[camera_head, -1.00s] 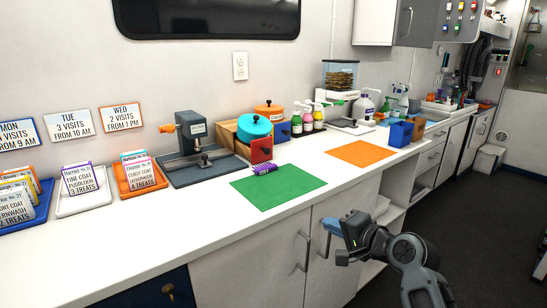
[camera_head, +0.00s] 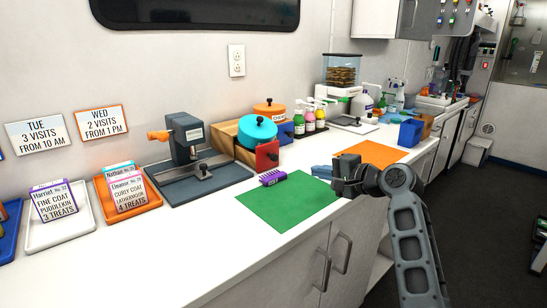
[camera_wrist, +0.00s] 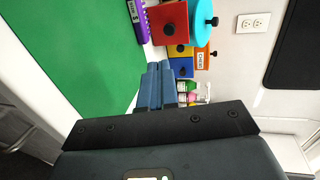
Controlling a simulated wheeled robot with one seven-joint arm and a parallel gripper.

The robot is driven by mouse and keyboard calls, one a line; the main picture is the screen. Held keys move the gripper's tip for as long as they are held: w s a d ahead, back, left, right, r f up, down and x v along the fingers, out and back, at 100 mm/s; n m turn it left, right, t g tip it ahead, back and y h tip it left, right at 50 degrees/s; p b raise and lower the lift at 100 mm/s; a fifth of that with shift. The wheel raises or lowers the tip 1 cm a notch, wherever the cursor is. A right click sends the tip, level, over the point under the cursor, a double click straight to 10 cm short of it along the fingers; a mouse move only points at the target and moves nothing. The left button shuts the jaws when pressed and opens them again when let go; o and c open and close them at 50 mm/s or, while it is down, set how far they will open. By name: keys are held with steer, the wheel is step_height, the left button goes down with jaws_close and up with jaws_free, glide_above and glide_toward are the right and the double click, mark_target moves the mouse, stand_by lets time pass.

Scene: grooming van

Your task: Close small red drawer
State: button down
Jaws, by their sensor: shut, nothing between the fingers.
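The small red drawer (camera_head: 267,155), with a dark knob, is at the front of the wooden case (camera_head: 224,134). It appears to stick out from the case. In the wrist view its red front (camera_wrist: 168,22) looks nearer than the blue drawer front (camera_wrist: 183,67) and the yellow one (camera_wrist: 180,50). My gripper (camera_head: 322,171) is shut and empty over the counter, to the right of the red drawer and apart from it. Its blue fingers (camera_wrist: 160,84) lie together in the wrist view, pointing toward the drawers.
A purple block (camera_head: 273,178) lies at the green mat's (camera_head: 290,203) back edge, close to the red drawer. A turquoise-lidded pot (camera_head: 257,131) stands by the case. A grey press (camera_head: 188,140) is to the left. An orange mat (camera_head: 372,151) and blue bin (camera_head: 410,132) are to the right.

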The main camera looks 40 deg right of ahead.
glide_toward(276, 159)
steer(key=x, duration=0.5)
steer(key=shift+s+f, duration=0.1)
steer(key=shift+f, duration=0.15)
steer(key=shift+w, duration=0.8)
